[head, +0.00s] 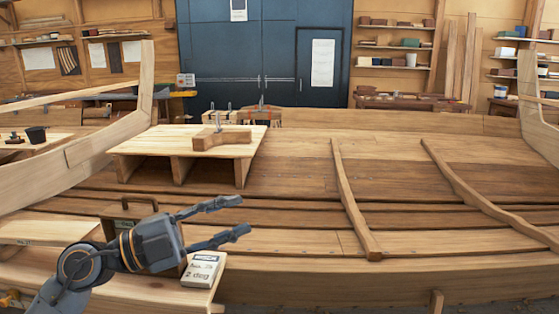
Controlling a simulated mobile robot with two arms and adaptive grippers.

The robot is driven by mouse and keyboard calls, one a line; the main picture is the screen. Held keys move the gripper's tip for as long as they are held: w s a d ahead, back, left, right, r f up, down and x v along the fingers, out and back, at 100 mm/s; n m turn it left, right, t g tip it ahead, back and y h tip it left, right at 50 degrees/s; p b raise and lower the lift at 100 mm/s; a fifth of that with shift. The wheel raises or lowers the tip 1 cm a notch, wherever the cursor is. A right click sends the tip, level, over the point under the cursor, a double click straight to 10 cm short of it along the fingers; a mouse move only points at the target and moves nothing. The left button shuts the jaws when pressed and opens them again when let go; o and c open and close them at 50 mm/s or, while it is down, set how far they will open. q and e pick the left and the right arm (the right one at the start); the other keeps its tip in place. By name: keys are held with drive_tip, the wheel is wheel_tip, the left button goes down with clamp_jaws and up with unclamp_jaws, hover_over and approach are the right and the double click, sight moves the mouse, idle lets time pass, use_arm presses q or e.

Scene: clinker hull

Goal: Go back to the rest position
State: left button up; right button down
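My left gripper (237,218) comes in from the lower left, above the near edge of the wooden hull. Its two fingers are apart and nothing shows between them. Below it, a small pale box with printed marks (202,270) lies on a wooden board (150,292). A brown block or case with a handle (117,213) stands behind my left arm and is partly hidden by it. My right gripper does not show.
A low wooden stand (150,140) carries a wooden piece with a clamp (221,138). Curved ribs (352,200) cross the planked hull (290,190). The right half of the hull is largely clear. Blue doors (260,60) and shelves (395,47) are at the back.

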use_arm(q)
drive_tip(key=w+a+f+n+t+y, duration=0.1)
drive_tip(key=a+f+n+t+y, duration=0.1)
drive_tip(key=a+n+t+y, duration=0.5)
drive_tip(key=w+a+f+n+t+y, duration=0.15)
drive_tip(key=n+t+y, duration=0.25)
drive_tip(key=n+t, duration=0.6)
drive_tip(key=s+a+f+n+g+y, duration=0.2)
drive_tip(key=a+f+n+g+y, duration=0.25)
drive_tip(key=f, duration=0.45)
drive_tip(key=s+a+f+n+g+y, duration=0.25)
drive_tip(key=f+n+y, duration=0.25)
drive_tip(key=f, duration=0.4)
drive_tip(key=s+f+g, duration=0.8)
drive_tip(key=s+f, duration=0.2)
drive_tip(key=f, duration=0.4)
drive_tip(key=s+d+f+g+h, duration=0.1)
drive_tip(key=s+d+f+g, duration=0.15)
drive_tip(key=s, duration=0.45)
drive_tip(key=s+d+f+g+h, duration=0.1)
drive_tip(key=s+f+g, duration=0.3)
drive_tip(key=s, duration=0.3)
wheel_tip(320, 180, down, 26)
drive_tip(key=s+m, duration=0.1)
drive_tip(key=s+a+f+g, duration=0.2)
drive_tip(key=s+a+f, duration=0.1)
drive_tip(key=s+f, duration=1.3)
drive_tip(key=shift+f, duration=0.35)
